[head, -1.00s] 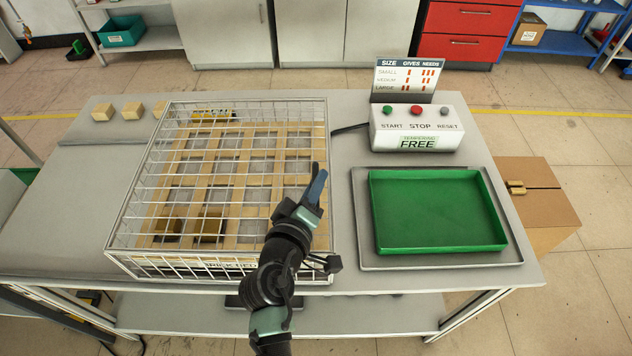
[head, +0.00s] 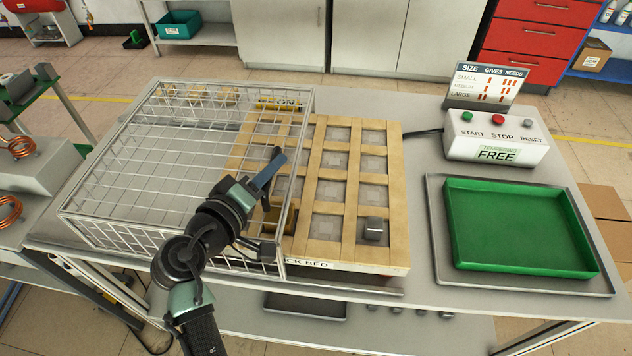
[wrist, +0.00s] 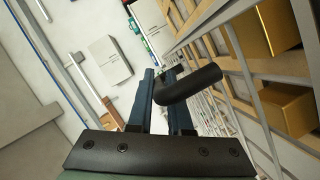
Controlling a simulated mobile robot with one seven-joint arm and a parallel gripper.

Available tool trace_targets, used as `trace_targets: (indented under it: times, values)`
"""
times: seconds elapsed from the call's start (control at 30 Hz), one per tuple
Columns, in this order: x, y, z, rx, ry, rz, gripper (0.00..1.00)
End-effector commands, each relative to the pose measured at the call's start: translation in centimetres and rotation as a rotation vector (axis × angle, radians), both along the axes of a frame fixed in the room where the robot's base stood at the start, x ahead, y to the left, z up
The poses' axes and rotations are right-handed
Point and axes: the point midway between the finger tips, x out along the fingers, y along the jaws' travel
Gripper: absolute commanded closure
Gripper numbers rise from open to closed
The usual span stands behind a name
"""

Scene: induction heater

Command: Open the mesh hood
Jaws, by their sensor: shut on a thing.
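The mesh hood (head: 130,160) is a silver wire cage, slid to the left over part of the brick bed. The brick bed (head: 400,230), a wooden grid with grey square cells, is uncovered on its right side. My gripper (head: 270,170) is at the hood's right side. In the wrist view my gripper (wrist: 160,90) is shut on a dark cylindrical handle (wrist: 190,86) beside the wire mesh. My arm hides part of the hood's front.
A grey cube (head: 374,229) sits in a front right cell, and gold blocks (wrist: 284,108) sit in cells near the mesh. A green tray (head: 520,262) and a control box (head: 495,140) stand to the right. Copper coils (head: 14,147) are at far left.

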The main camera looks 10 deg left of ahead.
Motion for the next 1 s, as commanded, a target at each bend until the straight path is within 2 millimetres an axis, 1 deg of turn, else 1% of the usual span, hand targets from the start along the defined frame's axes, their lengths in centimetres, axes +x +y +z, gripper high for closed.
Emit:
trace_targets:
  times: [0.03,0.2,0.3,0.43,0.6,0.7,1.0]
  values:
    - [0.0,2.2,-0.6,0.002,-0.003,0.009,1.00]
    - [0.0,7.4,-0.5,0.001,-0.003,0.005,1.00]
    - [0.0,9.9,-0.4,0.001,-0.002,0.004,1.00]
    - [-0.1,12.5,-0.4,0.000,0.000,0.005,1.00]
    - [0.0,14.4,-0.2,0.001,0.001,0.002,1.00]
    - [0.0,15.0,-0.2,0.001,0.002,0.001,1.00]
    - [0.0,15.3,-0.1,0.001,0.002,0.001,1.00]
